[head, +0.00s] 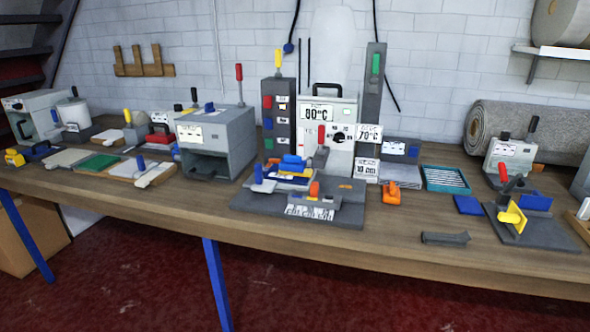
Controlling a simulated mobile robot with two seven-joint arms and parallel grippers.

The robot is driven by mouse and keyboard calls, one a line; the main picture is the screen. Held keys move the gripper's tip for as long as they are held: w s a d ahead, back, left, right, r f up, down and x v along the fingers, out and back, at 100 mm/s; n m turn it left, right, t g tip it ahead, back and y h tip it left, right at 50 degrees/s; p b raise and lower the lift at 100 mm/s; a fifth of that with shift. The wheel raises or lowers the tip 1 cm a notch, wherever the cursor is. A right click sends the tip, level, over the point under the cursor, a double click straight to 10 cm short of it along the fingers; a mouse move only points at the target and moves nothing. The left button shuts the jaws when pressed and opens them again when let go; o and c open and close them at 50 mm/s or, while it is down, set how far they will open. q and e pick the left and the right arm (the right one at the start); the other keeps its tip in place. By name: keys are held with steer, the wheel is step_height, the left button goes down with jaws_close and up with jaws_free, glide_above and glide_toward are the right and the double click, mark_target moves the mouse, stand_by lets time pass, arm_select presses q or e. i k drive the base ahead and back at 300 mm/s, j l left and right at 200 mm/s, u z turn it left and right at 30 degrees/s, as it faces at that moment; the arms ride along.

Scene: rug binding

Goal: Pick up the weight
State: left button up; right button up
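No object is clearly marked as the weight, and I cannot tell which one it is. A small orange block (391,192) with a pale label stands upright on the bench, right of the central fixture. A short dark grey bar (445,238) lies near the bench's front edge, further right. Both are free of any gripper. Neither of my grippers shows in the head view.
The wooden bench (390,250) runs across the view. A grey fixture (240,207) stands mid-front, with a grey oven-like box (215,140) behind left. A blue tray (445,180) and a clamp fixture (540,235) stand right. Bare wood surrounds the dark bar.

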mark_target(295, 163)
steer(key=i+j+z, duration=0.25)
steer(key=i+z, duration=0.2)
steer(key=i+j+z, duration=0.5)
steer(key=i, duration=0.15)
